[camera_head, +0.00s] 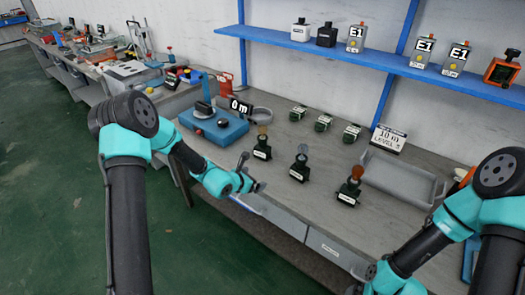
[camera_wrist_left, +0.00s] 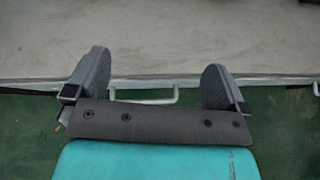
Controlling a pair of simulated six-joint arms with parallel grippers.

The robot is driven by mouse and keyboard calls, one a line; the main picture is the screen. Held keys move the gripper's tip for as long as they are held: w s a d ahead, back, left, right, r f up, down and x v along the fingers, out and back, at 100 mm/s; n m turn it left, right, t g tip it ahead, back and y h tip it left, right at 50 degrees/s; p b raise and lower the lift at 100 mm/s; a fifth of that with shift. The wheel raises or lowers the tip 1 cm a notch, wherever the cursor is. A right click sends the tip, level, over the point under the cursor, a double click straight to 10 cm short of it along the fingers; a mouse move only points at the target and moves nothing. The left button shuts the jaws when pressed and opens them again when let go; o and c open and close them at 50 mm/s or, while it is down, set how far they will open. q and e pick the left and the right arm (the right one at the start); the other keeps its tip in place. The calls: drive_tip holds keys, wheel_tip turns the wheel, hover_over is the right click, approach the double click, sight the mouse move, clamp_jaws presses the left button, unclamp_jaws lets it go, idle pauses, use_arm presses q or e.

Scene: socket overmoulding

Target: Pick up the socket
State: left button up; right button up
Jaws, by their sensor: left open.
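Several dark green labelled blocks stand on the grey bench; I cannot tell for sure which is the socket. The front row has a block with a tan knob (camera_head: 262,148), one with a grey-blue knob (camera_head: 299,168) and one with an orange-brown knob (camera_head: 349,190). Three smaller dark green pieces (camera_head: 323,122) stand behind them. My left gripper (camera_head: 254,185) is at the bench's front edge, short of the front row. In the left wrist view its two grey fingers (camera_wrist_left: 157,88) are wide apart with nothing between them.
A blue shelf (camera_head: 340,52) runs above. Drawers (camera_head: 335,250) are below the edge.

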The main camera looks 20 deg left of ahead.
sight(260, 151)
use_arm(q)
drive_tip(key=w+a+r+n+t+y, duration=0.2)
drive_tip(key=w+a+r+n, duration=0.1)
drive_tip(key=w+a+r, duration=0.1)
drive_tip(key=shift+w+a+r+n+t, duration=0.3)
drive_tip(key=shift+w+a, duration=0.25)
drive_tip(key=shift+w, duration=0.5)
drive_tip(key=shift+w+f, duration=0.1)
drive_tip(key=x, duration=1.2)
drive_tip(key=shift+a+f, duration=0.1)
drive_tip(key=shift+a, duration=0.05)
drive_tip(key=shift+w+f, duration=0.55)
drive_tip(key=shift+w, duration=0.3)
drive_tip(key=shift+w+f, duration=0.5)
drive_tip(key=shift+w, duration=0.3)
drive_tip(key=shift+w+d+f, duration=0.2)
drive_tip(key=shift+w+f, duration=0.05)
drive_tip(key=shift+w, duration=0.4)
